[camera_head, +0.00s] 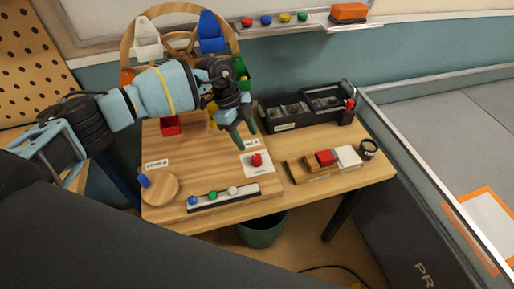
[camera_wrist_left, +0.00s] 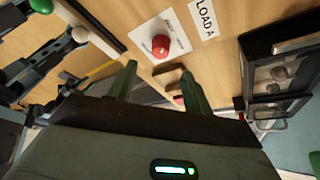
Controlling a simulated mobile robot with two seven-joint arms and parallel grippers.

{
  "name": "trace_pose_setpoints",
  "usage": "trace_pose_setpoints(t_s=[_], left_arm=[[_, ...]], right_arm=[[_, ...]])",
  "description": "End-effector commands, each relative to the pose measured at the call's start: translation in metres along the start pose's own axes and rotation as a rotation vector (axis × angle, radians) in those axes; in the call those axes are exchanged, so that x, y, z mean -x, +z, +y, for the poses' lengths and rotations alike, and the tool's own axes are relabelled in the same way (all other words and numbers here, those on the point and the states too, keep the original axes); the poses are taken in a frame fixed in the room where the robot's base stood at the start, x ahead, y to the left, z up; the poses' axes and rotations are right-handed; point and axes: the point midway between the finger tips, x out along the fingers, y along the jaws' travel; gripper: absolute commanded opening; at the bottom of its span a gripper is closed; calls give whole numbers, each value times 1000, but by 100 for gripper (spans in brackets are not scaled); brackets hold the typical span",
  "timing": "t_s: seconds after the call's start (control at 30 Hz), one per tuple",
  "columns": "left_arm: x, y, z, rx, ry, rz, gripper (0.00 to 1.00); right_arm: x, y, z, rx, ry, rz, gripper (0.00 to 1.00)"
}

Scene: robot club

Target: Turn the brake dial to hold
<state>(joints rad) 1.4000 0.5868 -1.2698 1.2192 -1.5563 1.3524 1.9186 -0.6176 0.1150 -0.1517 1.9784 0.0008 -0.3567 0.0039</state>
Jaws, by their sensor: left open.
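A red knob (camera_head: 256,160) sits on a white printed card (camera_head: 262,171) on the wooden table; it looks like the brake dial, but its print is too small to read. In the left wrist view, the red knob (camera_wrist_left: 160,45) and its card (camera_wrist_left: 148,30) lie just beyond the fingertips. My left gripper (camera_head: 246,139) is open and empty, pointing down just above and behind the knob, apart from it. The fingers (camera_wrist_left: 157,76) also show spread in the wrist view. My right gripper is in neither view.
A wooden disc with a blue peg (camera_head: 160,188) and a strip of coloured balls (camera_head: 223,198) lie in front. A black tray (camera_head: 300,123) stands back right. A block with a red top (camera_head: 325,158) lies right. A wooden hoop with coloured buckets (camera_head: 211,35) stands behind.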

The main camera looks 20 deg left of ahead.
Motion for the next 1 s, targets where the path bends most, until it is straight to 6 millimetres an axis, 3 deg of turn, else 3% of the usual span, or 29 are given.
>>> trace_pose_setpoints(t_s=[0.6, 1.0], left_arm=[[-73, -1, 0, -2, 2, 3, 51], [-78, -1, 0, -2, -1, 3, 50]], right_arm=[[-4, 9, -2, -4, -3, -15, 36], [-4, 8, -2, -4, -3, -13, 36]])
